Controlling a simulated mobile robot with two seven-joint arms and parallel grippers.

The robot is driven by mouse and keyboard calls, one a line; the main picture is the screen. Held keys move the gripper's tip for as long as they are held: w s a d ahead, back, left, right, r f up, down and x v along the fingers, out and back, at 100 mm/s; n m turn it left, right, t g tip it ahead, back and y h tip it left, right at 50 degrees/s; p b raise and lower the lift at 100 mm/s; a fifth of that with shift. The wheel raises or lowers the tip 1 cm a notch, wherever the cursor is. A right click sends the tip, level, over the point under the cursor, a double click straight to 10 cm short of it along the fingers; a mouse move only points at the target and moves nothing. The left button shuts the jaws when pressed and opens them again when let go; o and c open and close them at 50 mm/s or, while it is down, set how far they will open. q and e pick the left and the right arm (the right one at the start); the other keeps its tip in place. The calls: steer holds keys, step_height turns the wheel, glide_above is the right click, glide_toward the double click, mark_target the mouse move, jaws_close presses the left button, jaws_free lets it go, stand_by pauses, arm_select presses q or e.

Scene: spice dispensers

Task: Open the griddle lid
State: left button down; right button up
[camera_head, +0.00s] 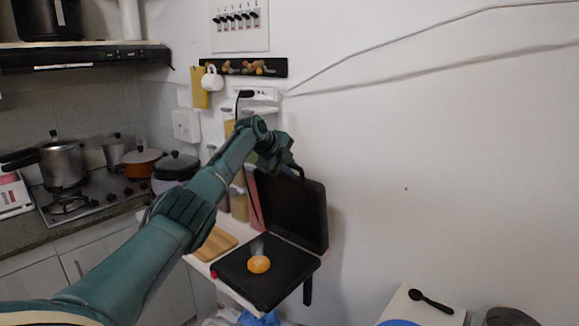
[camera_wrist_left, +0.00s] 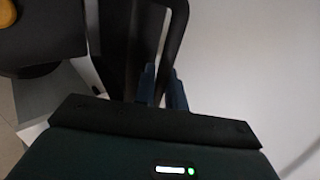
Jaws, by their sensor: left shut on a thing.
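The black griddle (camera_head: 266,274) sits on a white counter with its lid (camera_head: 291,206) standing raised at the back, roughly upright. An orange round food piece with steam above it lies on the griddle plate (camera_head: 259,265). My left gripper (camera_head: 291,167) is at the lid's top edge, shut on the lid handle (camera_head: 299,173). In the left wrist view, the two dark blue fingers (camera_wrist_left: 162,90) are around the black handle bar (camera_wrist_left: 172,45). The exact finger contact is partly hidden. My right gripper is not in view.
A wooden board (camera_head: 216,243) lies left of the griddle. Spice dispensers behind are partly hidden by my left arm. A stove with pots (camera_head: 62,162) is at the far left. A white table with a black spoon (camera_head: 431,301) is at the lower right. Bare wall is right of the lid.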

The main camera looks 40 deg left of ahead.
arm_select(q)
steer(key=c, duration=1.8)
jaws_free()
steer(key=shift+c, duration=0.2)
steer(key=b+v, duration=0.3)
steer(key=v, duration=1)
steer(key=shift+b, duration=0.3)
steer(key=shift+r, duration=0.15)
